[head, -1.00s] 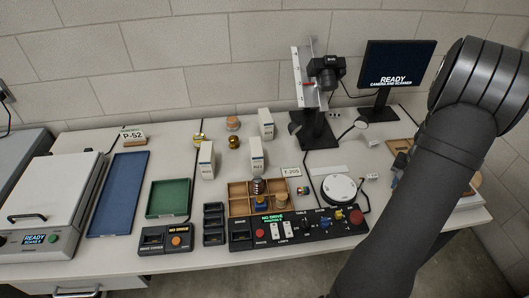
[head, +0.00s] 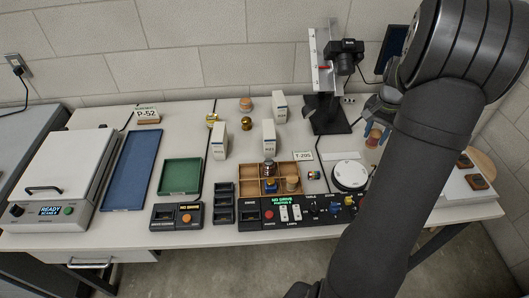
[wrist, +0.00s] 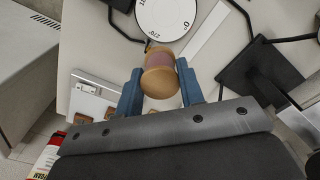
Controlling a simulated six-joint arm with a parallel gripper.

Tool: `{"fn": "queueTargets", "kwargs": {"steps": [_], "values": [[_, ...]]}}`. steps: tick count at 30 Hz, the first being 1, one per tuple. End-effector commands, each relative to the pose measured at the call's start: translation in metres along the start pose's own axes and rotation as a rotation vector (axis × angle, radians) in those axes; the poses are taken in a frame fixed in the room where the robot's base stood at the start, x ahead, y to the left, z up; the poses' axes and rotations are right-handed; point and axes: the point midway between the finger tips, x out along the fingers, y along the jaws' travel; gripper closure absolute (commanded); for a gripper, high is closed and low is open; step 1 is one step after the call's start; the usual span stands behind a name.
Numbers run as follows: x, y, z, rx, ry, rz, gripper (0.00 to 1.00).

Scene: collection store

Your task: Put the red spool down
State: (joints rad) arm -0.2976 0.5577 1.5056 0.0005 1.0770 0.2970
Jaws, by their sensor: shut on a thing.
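The red spool (wrist: 161,74) has pale wooden ends and a dull reddish winding. In the wrist view it sits between the two blue fingers of my gripper (wrist: 160,91), which is shut on it. One wooden end faces the wrist camera. In the head view the spool (head: 374,137) shows small beside my dark arm, behind the round white turntable (head: 350,175). My arm hides most of the gripper there. I cannot tell how high above the table the spool is.
A wooden compartment tray (head: 303,168) holds several small items left of the turntable. A control panel (head: 295,212) lies in front. The black camera stand (head: 327,115) rises behind. A green tray (head: 180,176) and blue tray (head: 130,170) lie left. Several white boxes (head: 280,107) stand behind the compartment tray.

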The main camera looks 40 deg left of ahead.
Motion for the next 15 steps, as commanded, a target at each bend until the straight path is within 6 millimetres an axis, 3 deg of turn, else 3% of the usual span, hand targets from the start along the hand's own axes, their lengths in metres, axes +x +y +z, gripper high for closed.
{"fn": "queueTargets", "kwargs": {"steps": [1,6,15], "values": [[0.0,-0.023,0.008,-0.01,0.0,0.0,0.87],[0.0,-0.082,0.035,-0.008,0.0,0.0,0.87],[0.0,-0.139,0.069,-0.004,-0.001,0.001,0.87]]}}
